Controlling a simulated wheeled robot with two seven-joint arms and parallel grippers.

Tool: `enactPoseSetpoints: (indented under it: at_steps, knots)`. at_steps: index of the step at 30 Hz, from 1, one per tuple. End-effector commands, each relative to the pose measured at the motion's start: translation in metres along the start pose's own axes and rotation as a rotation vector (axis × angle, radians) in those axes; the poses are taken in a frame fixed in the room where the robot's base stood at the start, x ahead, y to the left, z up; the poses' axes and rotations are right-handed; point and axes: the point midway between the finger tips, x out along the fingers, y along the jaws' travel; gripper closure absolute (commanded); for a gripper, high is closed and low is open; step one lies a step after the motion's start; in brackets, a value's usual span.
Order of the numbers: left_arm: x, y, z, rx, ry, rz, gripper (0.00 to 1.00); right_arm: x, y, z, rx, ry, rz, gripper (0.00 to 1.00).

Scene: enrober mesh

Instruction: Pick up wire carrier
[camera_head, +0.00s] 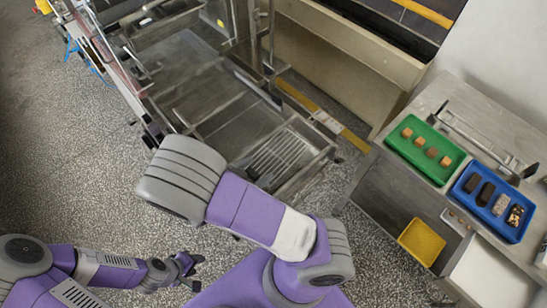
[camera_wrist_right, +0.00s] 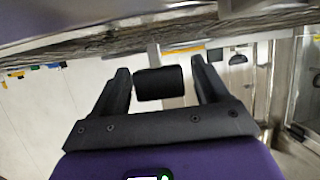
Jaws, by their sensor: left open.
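I cannot tell for certain which part is the wire carrier. A metal grid of parallel bars (camera_head: 280,155) sits at the near end of the steel machine. In the right wrist view, my right gripper (camera_wrist_right: 162,85) is open, its two dark fingers apart. A black block like a handle (camera_wrist_right: 158,83) shows in the gap between them, with space on both sides. Its depth relative to the fingertips is unclear. In the head view my right arm hides that gripper. My left gripper (camera_head: 190,268) is open and empty above the speckled floor, away from the machine.
A grey counter (camera_head: 445,92) at right holds a green tray (camera_head: 420,163) with several brown pieces and a blue tray (camera_head: 508,229) with dark bars. A long metal bar (camera_head: 470,135) lies behind them. A yellow bin (camera_head: 421,242) is lower. Speckled floor (camera_head: 70,180) at left is clear.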

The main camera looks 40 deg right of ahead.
Motion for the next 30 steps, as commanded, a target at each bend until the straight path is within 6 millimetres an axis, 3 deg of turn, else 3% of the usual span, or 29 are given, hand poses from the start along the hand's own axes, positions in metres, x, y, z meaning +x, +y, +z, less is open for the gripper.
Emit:
enactPoseSetpoints:
  at_steps: [1,11,20,30]
  knots:
    - [0.000,0.000,0.000,0.000,0.000,0.000,0.57,0.000,0.000,0.000,0.000,0.000,0.000,0.34]
    - [0.000,0.000,0.000,0.000,0.000,0.000,0.57,0.000,0.000,0.000,0.000,0.000,0.000,0.83]
    - [-0.003,0.001,0.000,0.000,0.000,0.000,0.57,-0.003,-0.001,-0.006,0.002,-0.001,-0.001,0.83]
    - [-0.023,0.009,0.001,0.000,0.000,0.000,0.57,-0.028,-0.001,-0.066,0.005,-0.003,-0.001,0.83]
